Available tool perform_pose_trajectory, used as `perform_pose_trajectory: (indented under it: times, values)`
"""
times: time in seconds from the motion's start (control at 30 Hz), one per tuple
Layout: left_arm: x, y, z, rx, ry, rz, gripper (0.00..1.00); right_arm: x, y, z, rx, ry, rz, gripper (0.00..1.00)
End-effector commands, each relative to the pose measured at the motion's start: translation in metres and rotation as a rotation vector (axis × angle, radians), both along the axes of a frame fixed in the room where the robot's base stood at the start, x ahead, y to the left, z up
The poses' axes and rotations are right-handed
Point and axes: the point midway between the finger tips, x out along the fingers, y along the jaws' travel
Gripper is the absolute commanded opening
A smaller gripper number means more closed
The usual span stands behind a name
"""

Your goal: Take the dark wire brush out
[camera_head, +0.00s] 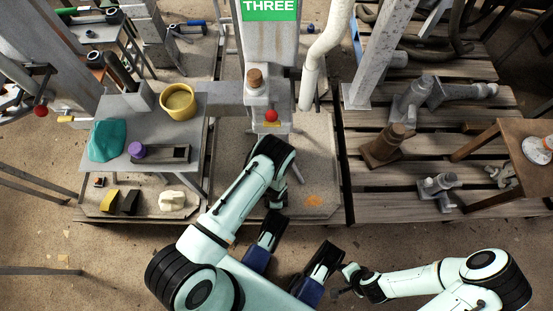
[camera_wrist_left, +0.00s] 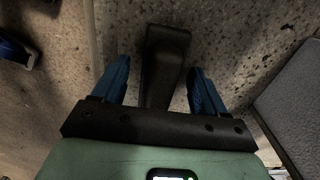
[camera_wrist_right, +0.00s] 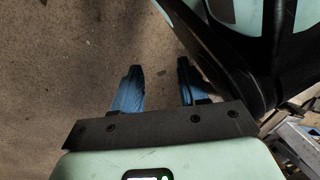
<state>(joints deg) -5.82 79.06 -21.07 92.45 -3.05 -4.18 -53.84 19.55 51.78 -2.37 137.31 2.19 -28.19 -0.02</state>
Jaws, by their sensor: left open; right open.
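In the left wrist view a long dark thing (camera_wrist_left: 165,45), which may be the wire brush, lies between the fingers of my left gripper (camera_wrist_left: 157,78). A gap shows on each side of it. No bristles can be made out. In the head view my left gripper (camera_head: 278,194) is mostly hidden behind its own arm, low over the concrete slab below the THREE post. It is open. My right gripper (camera_wrist_right: 160,82) is open and empty over bare floor; in the head view it is at the bottom centre (camera_head: 343,284).
A grey table (camera_head: 115,110) at left holds a yellow pot (camera_head: 179,101), a teal cloth (camera_head: 107,141) and a purple-capped thing (camera_head: 136,149). The THREE post (camera_head: 270,60) has a red knob (camera_head: 271,115). A wooden pallet (camera_head: 400,200) with metal fittings lies at right.

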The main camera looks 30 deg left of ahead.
Motion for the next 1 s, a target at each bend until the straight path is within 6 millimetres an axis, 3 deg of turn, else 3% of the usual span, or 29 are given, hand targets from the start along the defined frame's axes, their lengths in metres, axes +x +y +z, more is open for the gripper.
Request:
perform_pose_trajectory:
  times: [0.17,0.3,0.37,0.77,1.0]
  values:
    - [0.000,0.000,0.001,-0.001,-0.001,0.000,0.69,0.000,0.000,0.001,-0.001,-0.002,0.000,0.43]
    - [0.000,0.000,0.001,-0.001,-0.001,0.000,0.23,0.001,0.000,0.001,-0.001,-0.003,0.000,0.43]
    - [0.000,0.000,0.001,-0.001,-0.001,0.000,0.07,0.001,0.000,0.001,-0.001,-0.003,0.000,0.43]
    - [0.001,0.000,0.008,0.000,-0.001,0.000,0.07,0.005,0.000,0.005,-0.002,-0.019,0.002,0.43]
    - [0.001,0.000,0.046,0.000,-0.004,0.000,0.07,0.030,0.004,0.027,-0.006,-0.102,0.008,0.43]
